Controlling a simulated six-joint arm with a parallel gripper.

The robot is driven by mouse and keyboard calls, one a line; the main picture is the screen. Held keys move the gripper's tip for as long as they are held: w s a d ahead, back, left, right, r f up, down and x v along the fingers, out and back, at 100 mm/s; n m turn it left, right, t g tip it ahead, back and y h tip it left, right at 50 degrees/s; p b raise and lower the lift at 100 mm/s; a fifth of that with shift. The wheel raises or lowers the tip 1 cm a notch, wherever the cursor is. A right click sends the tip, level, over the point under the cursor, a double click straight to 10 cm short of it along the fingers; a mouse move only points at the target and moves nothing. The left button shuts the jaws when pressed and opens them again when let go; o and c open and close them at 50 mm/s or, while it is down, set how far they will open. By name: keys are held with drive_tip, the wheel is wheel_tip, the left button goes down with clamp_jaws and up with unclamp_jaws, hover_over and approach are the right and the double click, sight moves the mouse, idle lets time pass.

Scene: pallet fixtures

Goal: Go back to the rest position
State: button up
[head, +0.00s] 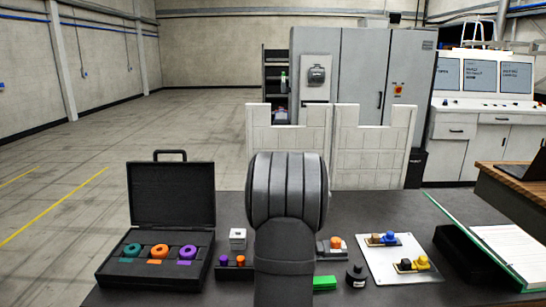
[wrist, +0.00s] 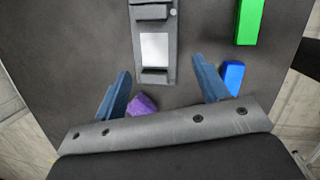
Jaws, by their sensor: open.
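My gripper (wrist: 164,82) shows in the wrist view with its two blue fingers spread apart over the dark table. No object is clamped between the fingertips. A grey fixture (wrist: 155,72) with a pale plate lies just ahead of the fingers. A purple piece (wrist: 142,104) shows near the left finger, partly hidden by the gripper body. A blue block (wrist: 233,75) is beside the right finger, and a green block (wrist: 249,20) is farther off. In the head view my arm stands upright in the middle and hides the gripper.
An open black case (head: 112,268) with teal, orange and purple rings stands at left. A small fixture (head: 234,272) holds purple and orange pieces. A green block (head: 325,282) and a dark round piece (head: 356,276) lie right of my arm. A white board (head: 385,268) carries coloured parts.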

drive_tip(key=shift+s+d+f+m, duration=0.1)
drive_tip(key=shift+d+f+m, duration=0.1)
drive_tip(key=shift+f+m, duration=0.45)
drive_tip(key=shift+s+d+f+m, duration=0.15)
drive_tip(key=shift+f+m, duration=0.1)
drive_tip(key=shift+f, duration=0.7)
